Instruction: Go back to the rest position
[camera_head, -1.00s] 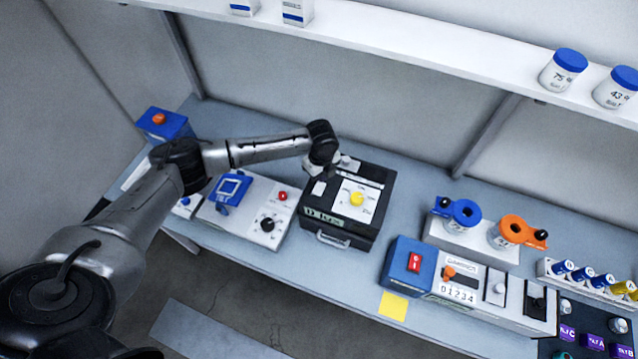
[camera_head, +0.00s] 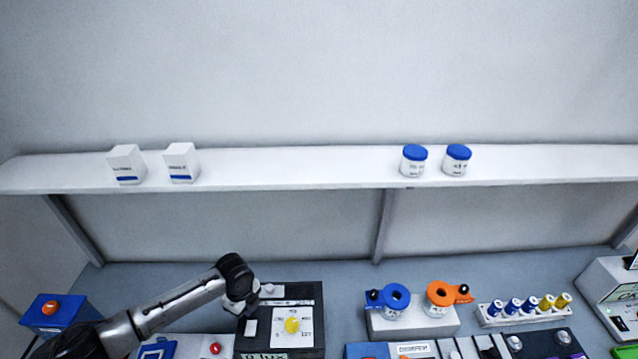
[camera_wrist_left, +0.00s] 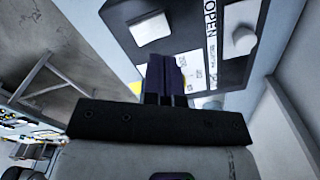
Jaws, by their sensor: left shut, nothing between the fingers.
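My left arm comes in from the lower left in the head view. I cannot tell whether the fingers touch the box. My right gripper is not in view.
A white shelf (camera_head: 300,174) above the bench carries white boxes and blue-lidded jars. A blue box (camera_head: 40,322) stands at the left. Blue and orange clamp rings (camera_head: 396,296) sit on a white block to the right, beside a rack of vials (camera_head: 500,318).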

